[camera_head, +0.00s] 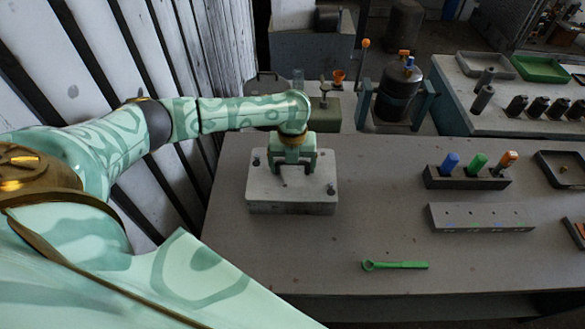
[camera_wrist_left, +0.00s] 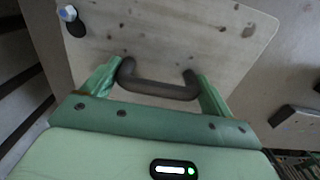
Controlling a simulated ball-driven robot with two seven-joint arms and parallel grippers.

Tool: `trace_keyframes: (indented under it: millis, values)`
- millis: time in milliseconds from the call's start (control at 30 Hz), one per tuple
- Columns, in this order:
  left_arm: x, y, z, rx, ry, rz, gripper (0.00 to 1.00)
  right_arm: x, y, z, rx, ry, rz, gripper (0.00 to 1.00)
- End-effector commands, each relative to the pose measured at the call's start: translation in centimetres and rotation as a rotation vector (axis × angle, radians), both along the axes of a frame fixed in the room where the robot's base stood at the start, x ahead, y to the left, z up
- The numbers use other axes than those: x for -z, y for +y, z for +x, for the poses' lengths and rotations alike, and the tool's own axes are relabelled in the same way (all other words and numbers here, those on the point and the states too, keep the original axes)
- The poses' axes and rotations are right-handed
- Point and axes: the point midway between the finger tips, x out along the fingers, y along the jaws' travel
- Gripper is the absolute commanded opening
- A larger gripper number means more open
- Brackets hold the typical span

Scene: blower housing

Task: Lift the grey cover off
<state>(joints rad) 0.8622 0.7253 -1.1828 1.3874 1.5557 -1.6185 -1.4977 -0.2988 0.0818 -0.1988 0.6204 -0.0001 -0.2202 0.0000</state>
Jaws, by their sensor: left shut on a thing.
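The grey cover (camera_head: 262,192) is the pale top of a box-like block near the table's left back edge. It also fills the upper part of the left wrist view (camera_wrist_left: 160,40). Its dark handle (camera_wrist_left: 160,88) stands between the fingers of my left gripper (camera_wrist_left: 155,86). In the head view my left gripper (camera_head: 295,169) comes down on the cover from above, shut on the handle. I cannot tell whether the cover is seated or slightly raised. My right gripper is not in view.
The table (camera_head: 330,250) is clear in front of the block. A green wrench (camera_head: 398,265) lies near the front edge. A grey slotted bar (camera_head: 480,218) and a dark rack (camera_head: 465,180) with blue, green and orange-topped pieces stand at the right. A dark tank (camera_head: 398,92) stands behind.

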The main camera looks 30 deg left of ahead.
Motion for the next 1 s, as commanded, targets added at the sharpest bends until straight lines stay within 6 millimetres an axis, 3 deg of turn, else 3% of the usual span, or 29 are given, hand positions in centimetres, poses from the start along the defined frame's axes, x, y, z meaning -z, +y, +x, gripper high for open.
trace_keyframes:
  millis: [167,367,600,800,1000]
  values:
    - [-0.7,0.0,0.1,0.002,-0.001,0.002,0.58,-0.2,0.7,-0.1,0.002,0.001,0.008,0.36]
    - [-3.9,-0.3,0.2,0.003,-0.005,-0.001,0.58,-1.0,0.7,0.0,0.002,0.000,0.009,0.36]
    - [-9.8,-5.3,-0.3,0.006,-0.005,-0.003,0.58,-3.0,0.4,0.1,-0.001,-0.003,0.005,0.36]
    - [-11.8,-10.5,-0.8,0.006,-0.003,-0.002,0.58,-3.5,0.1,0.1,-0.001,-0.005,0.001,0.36]
    - [-13.0,-13.3,-1.1,0.001,-0.001,-0.002,0.58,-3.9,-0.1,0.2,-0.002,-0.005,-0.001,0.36]
